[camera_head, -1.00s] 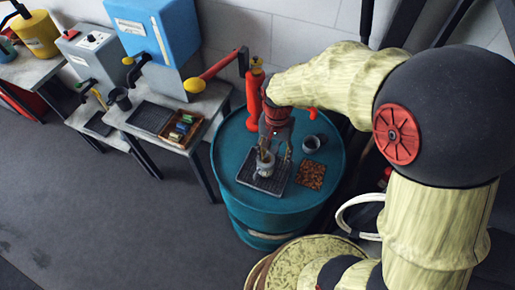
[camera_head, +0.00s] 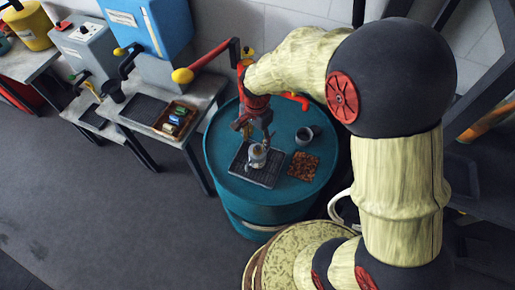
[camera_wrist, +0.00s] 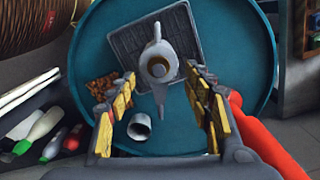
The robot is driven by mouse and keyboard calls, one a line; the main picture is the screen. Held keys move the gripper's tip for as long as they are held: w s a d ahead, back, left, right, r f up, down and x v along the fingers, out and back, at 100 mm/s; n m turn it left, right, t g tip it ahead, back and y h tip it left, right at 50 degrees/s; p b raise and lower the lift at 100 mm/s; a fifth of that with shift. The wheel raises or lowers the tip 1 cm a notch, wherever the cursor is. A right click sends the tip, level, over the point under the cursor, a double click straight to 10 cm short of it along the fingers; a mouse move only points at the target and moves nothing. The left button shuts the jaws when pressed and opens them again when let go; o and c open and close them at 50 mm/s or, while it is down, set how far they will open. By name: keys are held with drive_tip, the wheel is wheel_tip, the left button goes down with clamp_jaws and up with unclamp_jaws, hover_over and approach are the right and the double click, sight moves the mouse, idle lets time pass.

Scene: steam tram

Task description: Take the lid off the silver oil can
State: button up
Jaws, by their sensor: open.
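The silver oil can (camera_head: 257,158) stands upright on a dark ribbed tray (camera_head: 241,181) on top of a teal drum. In the head view my gripper (camera_head: 262,137) is just above the can, with no clear contact.
A grey metal cup (camera_head: 304,135) and a brown speckled square (camera_head: 303,166) lie beside the tray on the teal drum (camera_head: 222,185). A bench with a small box of coloured items (camera_head: 174,120) is to the left.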

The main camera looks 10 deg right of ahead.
sight(257, 146)
drive_tip(key=f, duration=0.5)
drive_tip(key=shift+d, duration=0.2)
drive_tip(key=c, duration=0.8)
drive_tip(key=shift+r, duration=0.1)
drive_tip(key=shift+c, duration=0.2)
